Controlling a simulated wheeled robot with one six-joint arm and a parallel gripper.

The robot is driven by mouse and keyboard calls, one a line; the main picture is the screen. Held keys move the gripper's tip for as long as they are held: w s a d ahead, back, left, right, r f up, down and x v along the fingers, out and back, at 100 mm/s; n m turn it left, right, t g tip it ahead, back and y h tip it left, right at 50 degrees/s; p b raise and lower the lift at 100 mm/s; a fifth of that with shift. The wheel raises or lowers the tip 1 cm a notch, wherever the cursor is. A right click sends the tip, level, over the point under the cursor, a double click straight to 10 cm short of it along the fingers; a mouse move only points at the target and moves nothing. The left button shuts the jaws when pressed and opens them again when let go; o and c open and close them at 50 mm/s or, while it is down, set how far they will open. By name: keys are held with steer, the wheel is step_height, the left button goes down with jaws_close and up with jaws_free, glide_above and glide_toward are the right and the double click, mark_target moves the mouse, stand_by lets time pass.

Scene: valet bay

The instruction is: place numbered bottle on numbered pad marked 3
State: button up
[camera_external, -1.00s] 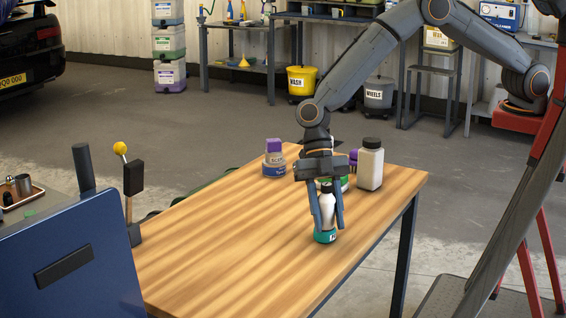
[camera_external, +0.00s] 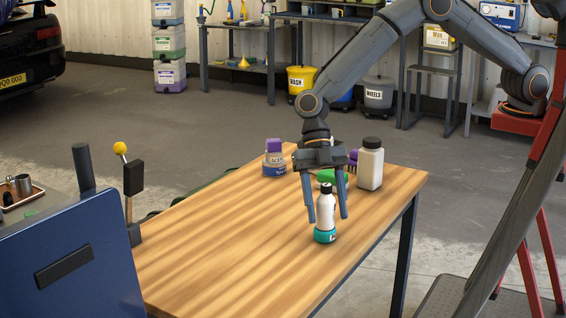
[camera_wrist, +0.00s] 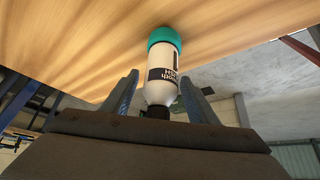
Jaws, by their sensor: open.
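A white bottle (camera_external: 327,209) with a black cap stands upright near the table's right edge. A teal base (camera_external: 325,236) with a small dark mark surrounds its bottom. I cannot read the mark or tell whether the base is a pad. The bottle (camera_wrist: 160,80) also shows in the wrist view, with a dark label and the teal part around its foot. My gripper (camera_external: 327,216) points down over it, open, one finger on each side with gaps visible. No number 3 is legible.
Behind my gripper stand a white bottle with a dark cap (camera_external: 370,168), a green item (camera_external: 332,177), partly hidden, and a purple-topped container with a blue base (camera_external: 274,163). A blue cabinet (camera_external: 75,255) is at front left. The left part of the wooden table (camera_external: 210,240) is clear.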

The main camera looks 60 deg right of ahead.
steer(key=b+v, duration=0.2)
steer(key=v, duration=0.7)
steer(key=shift+r, duration=0.35)
steer(key=shift+w+d, duration=0.1)
steer(key=shift+d, duration=0.05)
steer(key=w+d+r+m+t+h+b, duration=0.1)
steer(key=w+d+m+t, duration=0.15)
steer(key=d+m, duration=0.95)
steer(key=w+d+r+m+t+h, duration=0.1)
steer(key=w+d+m+t, duration=0.2)
steer(key=d, duration=1.7)
steer(key=s+d+f+m+h, duration=0.1)
steer(key=s+d+f+m, duration=0.1)
steer(key=s+d+m, duration=0.75)
steer(key=s+d+f+m+h, duration=0.1)
steer(key=s+d+m+h, duration=0.15)
steer(key=s+d, duration=0.75)
steer(key=w+d+r+t+p, duration=0.1)
steer(key=w+d+r+p, duration=0.1)
steer(key=r+p, duration=0.55)
steer(key=w+d+r+p, duration=0.1)
steer(key=w+r+p, duration=0.2)
steer(key=r+p, duration=0.45)
steer(key=shift+y, duration=0.45)
step_height(320, 180, down, 5)
steer(key=b, duration=0.4)
steer(key=shift+d+f, duration=0.1)
steer(key=shift+d, duration=0.05)
